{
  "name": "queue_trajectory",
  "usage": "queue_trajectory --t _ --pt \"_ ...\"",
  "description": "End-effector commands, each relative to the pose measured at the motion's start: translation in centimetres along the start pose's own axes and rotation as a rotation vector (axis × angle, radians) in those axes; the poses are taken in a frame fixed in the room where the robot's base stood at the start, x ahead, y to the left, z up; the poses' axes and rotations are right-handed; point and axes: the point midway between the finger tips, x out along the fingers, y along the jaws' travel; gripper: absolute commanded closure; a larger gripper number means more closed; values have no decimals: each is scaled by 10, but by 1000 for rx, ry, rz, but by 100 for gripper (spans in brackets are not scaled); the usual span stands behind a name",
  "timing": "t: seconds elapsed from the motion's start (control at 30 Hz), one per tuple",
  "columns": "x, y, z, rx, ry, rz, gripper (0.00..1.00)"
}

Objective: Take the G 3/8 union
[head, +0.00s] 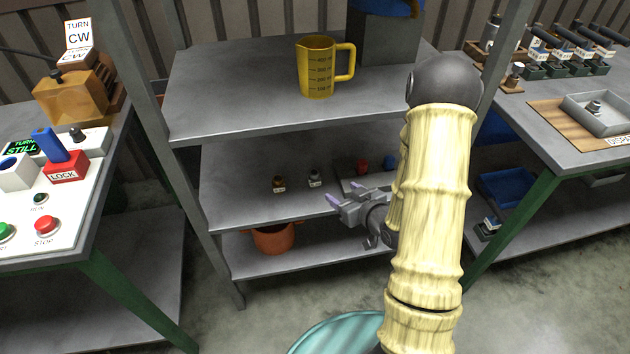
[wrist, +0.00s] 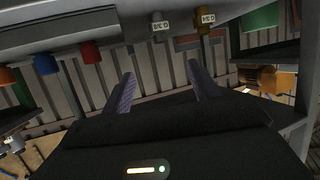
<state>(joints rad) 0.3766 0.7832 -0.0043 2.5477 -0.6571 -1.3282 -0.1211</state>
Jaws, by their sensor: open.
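Two small labelled fittings stand on the middle shelf: a brass one (head: 278,184) and a silver-grey one (head: 314,178). In the wrist view, which looks upside down, the grey fitting (wrist: 160,22) and the brass fitting (wrist: 207,18) are at the top. Their labels are too small to read, so I cannot tell which is the G 3/8 union. My gripper (head: 339,203) is open and empty, at the front of that shelf, right of and nearer than the fittings. In the wrist view, the grey fitting lies beyond the gap between my fingers (wrist: 160,73).
A red piece (head: 362,165) and a blue piece (head: 389,161) are right of the fittings. The shelf above (head: 220,105) holds a yellow measuring jug (head: 316,80). An orange pot (head: 272,240) stands on the lower shelf. Metal posts (head: 190,195) and side tables flank the rack.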

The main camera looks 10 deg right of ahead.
Motion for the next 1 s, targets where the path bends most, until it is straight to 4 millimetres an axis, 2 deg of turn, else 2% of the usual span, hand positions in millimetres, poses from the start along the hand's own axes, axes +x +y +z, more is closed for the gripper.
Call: queue_trajectory --t 0.5,1.0 --pt "24 0 4 -3 2 2 39" --pt "110 -1 2 -2 1 -1 39"
